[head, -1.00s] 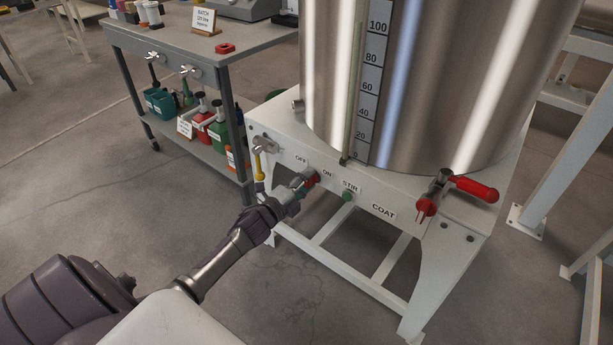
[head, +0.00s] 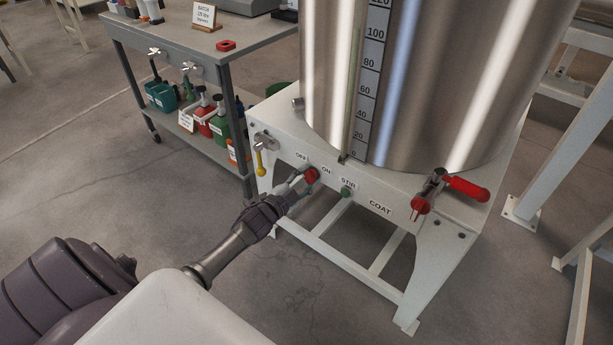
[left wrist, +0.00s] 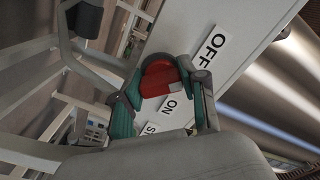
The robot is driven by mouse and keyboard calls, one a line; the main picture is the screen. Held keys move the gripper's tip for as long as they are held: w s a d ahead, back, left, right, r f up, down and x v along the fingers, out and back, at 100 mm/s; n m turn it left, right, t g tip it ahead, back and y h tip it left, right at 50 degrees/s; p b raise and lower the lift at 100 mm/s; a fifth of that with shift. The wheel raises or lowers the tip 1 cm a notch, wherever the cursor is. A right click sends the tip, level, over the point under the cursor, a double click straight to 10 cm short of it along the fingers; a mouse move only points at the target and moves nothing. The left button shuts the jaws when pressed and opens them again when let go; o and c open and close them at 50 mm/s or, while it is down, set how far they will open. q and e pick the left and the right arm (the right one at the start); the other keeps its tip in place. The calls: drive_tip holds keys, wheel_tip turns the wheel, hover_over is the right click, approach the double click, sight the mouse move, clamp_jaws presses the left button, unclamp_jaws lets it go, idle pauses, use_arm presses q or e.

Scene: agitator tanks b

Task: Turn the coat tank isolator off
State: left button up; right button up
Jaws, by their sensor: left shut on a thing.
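The coat tank (head: 450,60) is a steel vessel on a white stand with a COAT label (head: 380,208). Its isolator (head: 312,174) is a red knob on the stand's front panel, between the OFF label (head: 301,156) and the ON label (head: 326,170). My left gripper (head: 304,182) is at the knob, shut on it. In the left wrist view the red isolator knob (left wrist: 158,78) lies between the two teal fingers, with the OFF label (left wrist: 213,48) and ON label (left wrist: 170,108) beside it. The fingers partly hide the knob. My right gripper is not in view.
A grey cart (head: 225,60) with bottles stands behind left. Floor is clear in front left.

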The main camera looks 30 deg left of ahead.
use_arm(q)
drive_tip(key=shift+f+n, duration=0.1)
drive_tip(key=shift+n, duration=0.2)
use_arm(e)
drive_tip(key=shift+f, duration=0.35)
use_arm(q)
drive_tip(key=o, duration=1.2)
drive_tip(key=shift+c, duration=0.2)
drive_tip(key=shift+s, duration=0.1)
drive_tip(key=s+a, duration=0.1)
drive_tip(key=s, duration=1.1)
